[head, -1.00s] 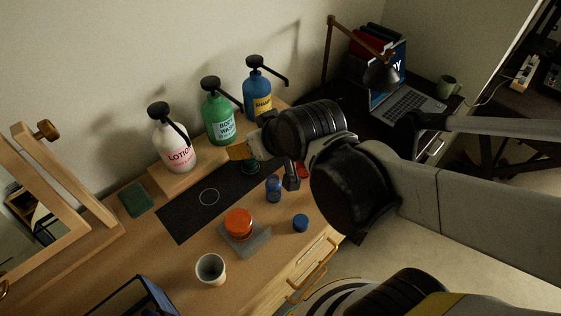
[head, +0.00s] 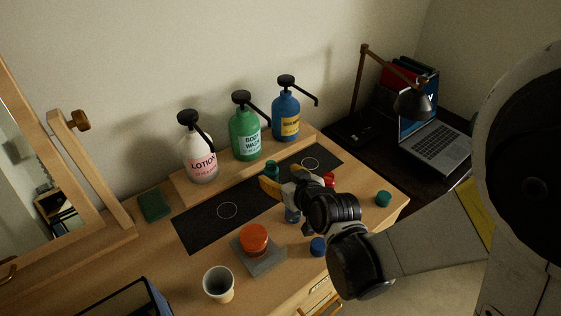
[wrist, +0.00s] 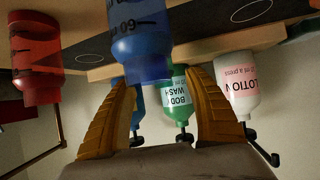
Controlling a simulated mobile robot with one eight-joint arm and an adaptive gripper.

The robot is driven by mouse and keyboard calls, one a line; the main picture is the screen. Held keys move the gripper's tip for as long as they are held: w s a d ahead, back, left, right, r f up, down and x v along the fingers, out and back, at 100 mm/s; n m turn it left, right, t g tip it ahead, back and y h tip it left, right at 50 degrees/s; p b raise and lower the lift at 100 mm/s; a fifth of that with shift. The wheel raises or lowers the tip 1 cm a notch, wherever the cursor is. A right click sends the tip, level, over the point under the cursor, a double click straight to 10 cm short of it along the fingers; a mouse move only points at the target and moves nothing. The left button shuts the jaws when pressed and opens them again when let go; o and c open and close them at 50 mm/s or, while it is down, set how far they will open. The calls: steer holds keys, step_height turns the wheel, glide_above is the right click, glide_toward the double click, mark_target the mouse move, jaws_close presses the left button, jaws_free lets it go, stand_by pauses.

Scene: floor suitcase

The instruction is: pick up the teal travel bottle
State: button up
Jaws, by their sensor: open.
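A red bottle (wrist: 35,58) stands at the left of the wrist view.
Lotion (head: 199,158), green body wash (head: 246,138) and blue pump (head: 286,118) bottles stand on a ledge behind the mat. An orange jar (head: 254,238), a cup (head: 219,284), a blue cap (head: 318,246) and a teal cap (head: 383,199) stand nearer the front.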

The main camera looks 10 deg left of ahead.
mark_target(274, 170)
steer(key=b+x, duration=0.2)
steer(key=x, duration=0.3)
steer(key=shift+w+a, duration=0.3)
steer(key=shift+a, duration=0.1)
steer(key=shift+r, duration=0.15)
jaws_close()
